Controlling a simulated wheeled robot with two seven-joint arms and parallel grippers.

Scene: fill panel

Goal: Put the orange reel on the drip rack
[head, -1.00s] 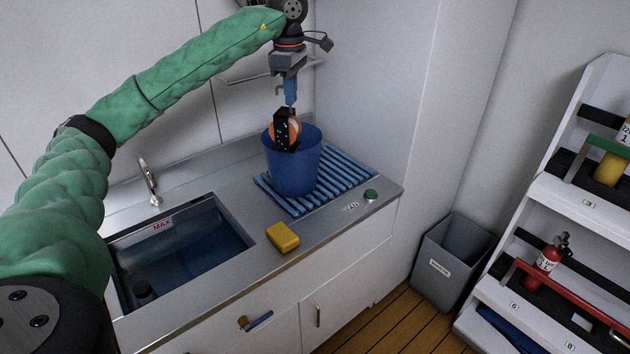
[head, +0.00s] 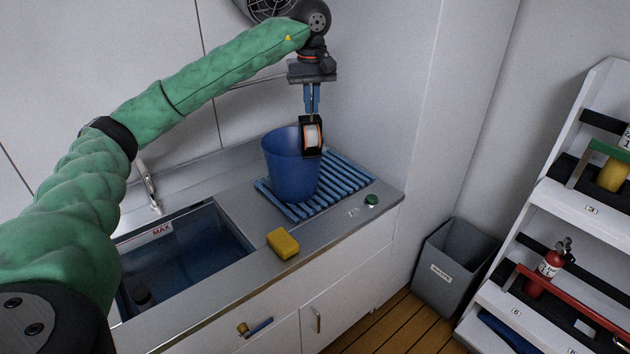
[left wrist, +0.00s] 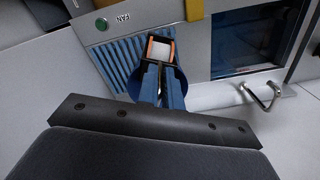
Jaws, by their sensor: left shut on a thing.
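The orange reel (head: 312,137), white with orange edges in a black frame, hangs upright in my left gripper (head: 312,110). The gripper is shut on the frame's top. In the head view the reel overlaps the right rim of the blue bucket (head: 288,176); I cannot tell whether they touch. The bucket stands on the left part of the drip rack (head: 345,180), a blue slatted rack on the counter. The left wrist view also shows the reel (left wrist: 160,50) between the fingertips (left wrist: 160,70), with the rack (left wrist: 112,65) beside it. My right gripper is out of view.
A yellow sponge (head: 283,243) lies on the counter (head: 330,228) before the rack. A green fan button (head: 371,200) is at the right. The sink (head: 185,255) with water is at the left. A tall wall panel (head: 375,90) rises behind the rack. The rack's right part is bare.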

